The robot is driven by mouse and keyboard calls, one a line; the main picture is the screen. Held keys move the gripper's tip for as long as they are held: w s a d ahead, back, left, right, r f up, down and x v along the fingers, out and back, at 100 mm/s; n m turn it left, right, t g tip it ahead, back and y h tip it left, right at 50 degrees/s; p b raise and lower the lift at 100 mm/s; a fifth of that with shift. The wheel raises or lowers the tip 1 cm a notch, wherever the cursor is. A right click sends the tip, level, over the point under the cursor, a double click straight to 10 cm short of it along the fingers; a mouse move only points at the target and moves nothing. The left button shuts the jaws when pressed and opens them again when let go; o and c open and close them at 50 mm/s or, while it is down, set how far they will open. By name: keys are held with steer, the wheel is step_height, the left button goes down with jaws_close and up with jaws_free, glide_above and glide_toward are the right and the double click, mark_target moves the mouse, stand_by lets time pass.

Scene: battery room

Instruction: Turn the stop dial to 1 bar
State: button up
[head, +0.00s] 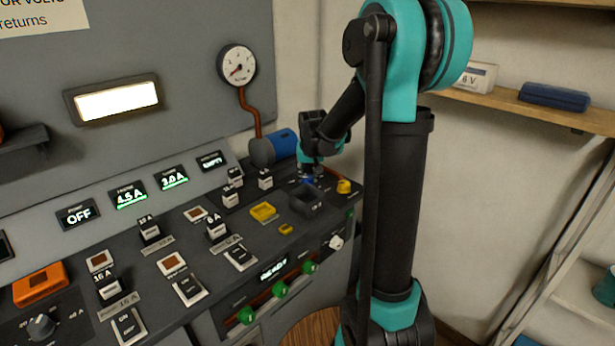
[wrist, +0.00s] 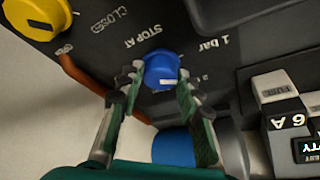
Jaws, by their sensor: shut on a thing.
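The blue stop dial (wrist: 161,66) sits on the dark panel beside the printed words "STOP AT", with a "1 bar" mark (wrist: 215,45) up and to its right in the wrist view. A short white line on the dial's face points roughly right, not clearly at "1 bar". Another mark on the right is partly hidden by a finger. My gripper (wrist: 160,80) is shut on the dial, one finger on each side. In the head view my gripper (head: 309,172) reaches down over the dial at the panel's far end, mostly hiding it.
A yellow knob (wrist: 38,14) by "CLOSED" stands near the dial; it also shows in the head view (head: 343,187). A blue-ended pump (head: 284,144) and a pressure gauge (head: 238,65) are behind.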

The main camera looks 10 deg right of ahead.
steer(key=n+y, duration=0.1)
steer(key=n, duration=0.2)
steer(key=n+y, duration=0.1)
steer(key=n, duration=0.1)
steer(key=shift+d+n+g, duration=0.2)
steer(key=shift+n+g, duration=0.1)
steer(key=shift+n, duration=0.1)
stand_by(0.4)
steer(key=o, duration=1.2)
steer(key=shift+c, duration=0.2)
steer(key=shift+r, duration=0.1)
steer(key=v, duration=1.1)
steer(key=shift+d+r, duration=0.2)
steer(key=shift+r, duration=0.15)
steer(key=shift+s, duration=0.2)
